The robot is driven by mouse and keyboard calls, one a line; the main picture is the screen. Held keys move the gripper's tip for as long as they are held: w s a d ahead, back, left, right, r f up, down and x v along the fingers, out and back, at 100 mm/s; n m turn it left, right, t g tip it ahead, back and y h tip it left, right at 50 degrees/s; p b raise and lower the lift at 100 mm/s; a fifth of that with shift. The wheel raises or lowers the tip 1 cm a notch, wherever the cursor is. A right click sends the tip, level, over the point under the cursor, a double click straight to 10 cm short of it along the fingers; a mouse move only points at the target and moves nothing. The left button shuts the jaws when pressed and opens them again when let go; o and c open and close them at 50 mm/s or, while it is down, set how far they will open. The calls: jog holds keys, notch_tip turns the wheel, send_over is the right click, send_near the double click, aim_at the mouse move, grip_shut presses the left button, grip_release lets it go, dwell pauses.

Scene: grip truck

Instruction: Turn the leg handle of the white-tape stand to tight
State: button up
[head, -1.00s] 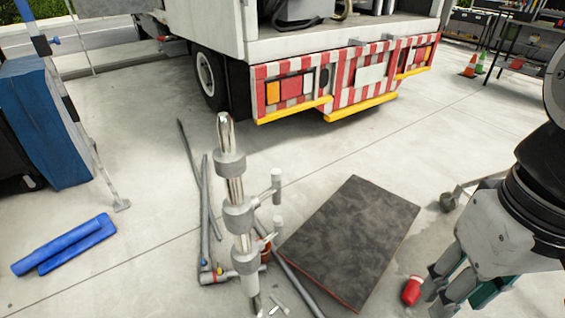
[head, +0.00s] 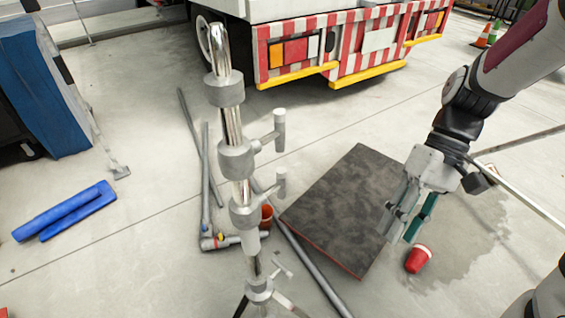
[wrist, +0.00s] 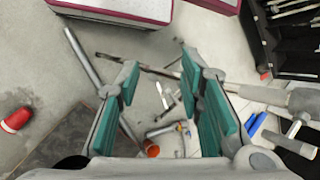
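A metal stand (head: 237,160) with a chrome column and grey collars stands upright left of centre in the head view. Two T-shaped handles, an upper one (head: 279,130) and a lower one (head: 281,183), stick out to its right. A small pale handle (head: 283,264) sits low, near the leg collar (head: 259,289). I cannot make out white tape. My gripper (head: 402,232) is open and empty, right of the stand and apart from it. In the wrist view its teal-padded fingers (wrist: 160,80) are spread, with the stand's collar (wrist: 290,102) and a handle (wrist: 292,130) to the right.
A dark board (head: 350,205) lies on the floor between stand and gripper. A truck (head: 345,45) stands behind.

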jog(key=w+a+f+y+b, duration=0.15)
jog(key=f+y, duration=0.25)
jog(key=f, duration=0.6)
jog(key=w+d+f+y+b, duration=0.1)
jog(key=w+f+y+b, duration=0.15)
jog(key=f, duration=0.65)
jog(key=m+t+y+b, duration=0.2)
jog(key=t+y+b, duration=0.35)
jog(key=y, duration=0.25)
send_near(287, 269)
jog(key=a+b, duration=0.1)
jog(key=a, duration=0.2)
jog(key=a+b, duration=0.1)
jog(key=a, duration=0.3)
jog(key=a+b, duration=0.1)
jog(key=a, duration=0.3)
jog(key=shift+w+a+f, duration=0.15)
jog(key=shift+w+f, duration=0.05)
jog(key=shift+w, duration=0.1)
grip_shut()
